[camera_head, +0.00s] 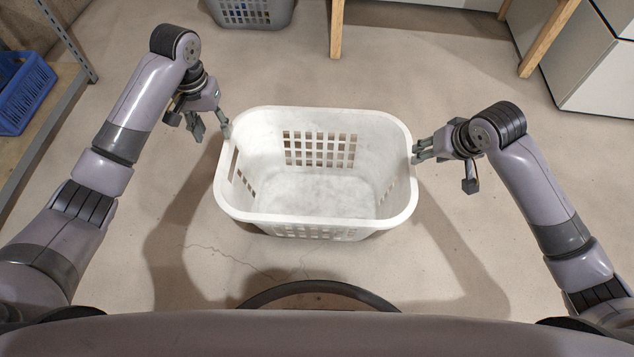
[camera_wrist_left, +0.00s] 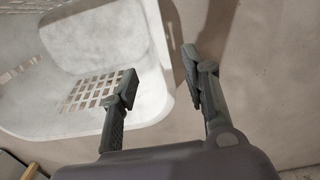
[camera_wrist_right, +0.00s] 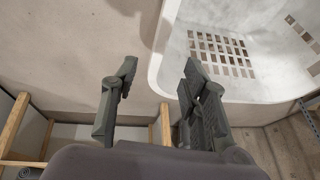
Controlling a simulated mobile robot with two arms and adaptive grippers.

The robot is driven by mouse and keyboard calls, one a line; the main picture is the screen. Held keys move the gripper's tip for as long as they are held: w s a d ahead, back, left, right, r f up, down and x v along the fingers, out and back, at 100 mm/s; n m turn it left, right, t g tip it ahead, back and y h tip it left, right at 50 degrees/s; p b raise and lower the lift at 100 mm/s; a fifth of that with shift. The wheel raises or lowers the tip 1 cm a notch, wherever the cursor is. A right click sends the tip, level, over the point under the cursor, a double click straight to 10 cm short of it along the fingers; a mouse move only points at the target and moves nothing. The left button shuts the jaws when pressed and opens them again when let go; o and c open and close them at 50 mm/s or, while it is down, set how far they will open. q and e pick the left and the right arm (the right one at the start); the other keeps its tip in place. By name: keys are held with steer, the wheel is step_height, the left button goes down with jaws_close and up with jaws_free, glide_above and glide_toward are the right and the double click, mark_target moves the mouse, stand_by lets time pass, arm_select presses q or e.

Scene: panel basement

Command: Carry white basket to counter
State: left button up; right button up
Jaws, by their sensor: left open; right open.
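The white basket (camera_head: 318,222) is an empty laundry basket with slotted sides, upright in front of me in the head view. My left gripper (camera_head: 211,131) is open at its left rim, near the back left corner. In the left wrist view the basket wall (camera_wrist_left: 150,40) lies between or just beside the spread fingers (camera_wrist_left: 160,88); contact is unclear. My right gripper (camera_head: 418,153) is at the basket's right rim. In the right wrist view its fingers (camera_wrist_right: 158,85) are apart, with the basket edge (camera_wrist_right: 160,65) close to them. No counter is clearly identifiable.
A grey basket (camera_head: 250,12) stands at the back. A blue crate (camera_head: 24,92) sits on a shelf at the left. Wooden legs (camera_head: 337,28) and white cabinets (camera_head: 600,70) are at the back right. The concrete floor around the basket is clear.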

mark_target(224, 156)
arm_select(q)
step_height(224, 156, down, 13)
steer(key=shift+r, duration=0.1)
arm_select(e)
steer(key=x, duration=1.3)
steer(key=shift+s, duration=0.1)
arm_select(q)
steer(key=shift+c, duration=0.2)
arm_select(e)
steer(key=shift+c, duration=0.3)
arm_select(q)
jaws_close()
arm_select(e)
steer(key=shift+r, duration=0.1)
jaws_close()
